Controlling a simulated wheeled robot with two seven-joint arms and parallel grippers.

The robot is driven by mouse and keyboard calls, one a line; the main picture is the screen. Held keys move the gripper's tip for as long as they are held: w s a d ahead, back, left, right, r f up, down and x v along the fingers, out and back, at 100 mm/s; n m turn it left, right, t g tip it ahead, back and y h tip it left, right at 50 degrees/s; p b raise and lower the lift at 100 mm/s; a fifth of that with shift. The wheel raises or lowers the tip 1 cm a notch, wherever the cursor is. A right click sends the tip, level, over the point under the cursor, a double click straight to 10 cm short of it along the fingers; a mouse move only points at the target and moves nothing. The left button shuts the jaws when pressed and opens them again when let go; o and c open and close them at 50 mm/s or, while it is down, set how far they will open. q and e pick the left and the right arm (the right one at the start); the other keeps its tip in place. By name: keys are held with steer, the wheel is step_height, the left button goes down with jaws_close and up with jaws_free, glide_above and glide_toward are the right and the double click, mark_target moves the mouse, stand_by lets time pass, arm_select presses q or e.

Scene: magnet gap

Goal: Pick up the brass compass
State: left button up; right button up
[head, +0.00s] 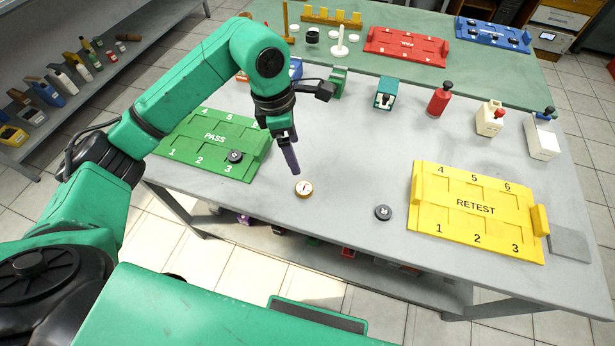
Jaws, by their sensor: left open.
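The brass compass (304,189) lies flat on the grey table near its front edge, a small round disc with a pale face and a needle. My left gripper (294,172) points down just above and slightly left of the compass. Its fingers are seen edge-on and look apart from the compass, with nothing visible between them. My right gripper is not in this view.
A dark disc (383,212) lies right of the compass. The green PASS tray (180,150) holds another dark disc (235,156). The yellow RETEST tray (450,204) is empty. Bottles and a red tray (405,46) stand further back. Bare table surrounds the compass.

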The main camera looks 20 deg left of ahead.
mark_target(304, 188)
arm_select(q)
steer(key=f+p, duration=0.1)
steer(key=f, duration=0.3)
steer(key=d+f+p, duration=0.1)
steer(key=f, duration=0.4)
steer(key=f+p, duration=0.1)
steer(key=f, duration=0.3)
steer(key=shift+d+f+p, duration=0.3)
steer(key=shift+d+p, duration=0.05)
steer(key=shift+d, duration=0.05)
steer(key=shift+f, duration=0.25)
jaws_close()
steer(key=shift+r, duration=0.15)
